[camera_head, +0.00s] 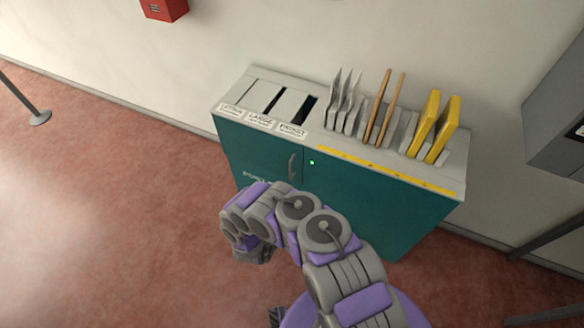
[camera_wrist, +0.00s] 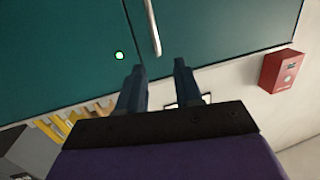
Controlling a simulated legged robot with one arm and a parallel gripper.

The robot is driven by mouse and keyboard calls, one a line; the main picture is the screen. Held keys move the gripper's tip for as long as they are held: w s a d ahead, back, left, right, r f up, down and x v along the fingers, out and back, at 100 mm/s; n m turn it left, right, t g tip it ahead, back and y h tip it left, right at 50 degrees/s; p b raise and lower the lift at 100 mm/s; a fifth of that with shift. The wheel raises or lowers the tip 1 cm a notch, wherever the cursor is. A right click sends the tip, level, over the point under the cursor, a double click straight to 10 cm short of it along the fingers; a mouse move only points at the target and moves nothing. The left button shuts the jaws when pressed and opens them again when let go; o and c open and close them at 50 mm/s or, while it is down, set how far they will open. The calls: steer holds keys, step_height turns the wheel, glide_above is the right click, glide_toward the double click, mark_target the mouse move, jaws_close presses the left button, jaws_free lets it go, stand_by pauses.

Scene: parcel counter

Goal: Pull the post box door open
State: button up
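The post box is a teal cabinet with a pale grey top. Its door (camera_head: 260,158) is shut, flush with the panel on its right. An upright metal handle (camera_head: 292,166) sits near the door's right edge. In the wrist view, which looks upside down, the handle (camera_wrist: 153,28) crosses the upper middle of the teal door (camera_wrist: 215,25). My gripper (camera_wrist: 158,82) is open, its two dark fingers apart with nothing between them. The handle lies beyond the fingertips, roughly in line with the gap, without visible contact. In the head view my arm hides the lower door.
The cabinet top has labelled slots (camera_head: 268,105) at left, and grey, brown and yellow upright pieces (camera_head: 437,125) at right. A red box (camera_head: 164,8) hangs on the wall. A post (camera_head: 38,117) stands at left, a grey unit (camera_head: 560,100) at right. Floor left of the cabinet is clear.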

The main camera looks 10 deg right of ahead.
steer(key=s+a+f, duration=0.1)
steer(key=s+f, duration=0.1)
steer(key=s, duration=0.1)
glide_toward(290, 168)
steer(key=shift+t+h, duration=0.3)
steer(key=b+x, duration=0.1)
steer(key=x, duration=0.2)
steer(key=b+x, duration=0.1)
steer(key=x, duration=0.2)
steer(key=f+b+x, duration=0.1)
steer(key=x, duration=0.2)
steer(key=shift+w, duration=0.25)
steer(key=shift+w+d+b, duration=0.3)
steer(key=shift+w+d, duration=0.1)
steer(key=shift+w, duration=0.2)
steer(key=shift+a, duration=0.2)
steer(key=shift+c, duration=0.2)
steer(key=shift+c, duration=0.7)
jaws_close()
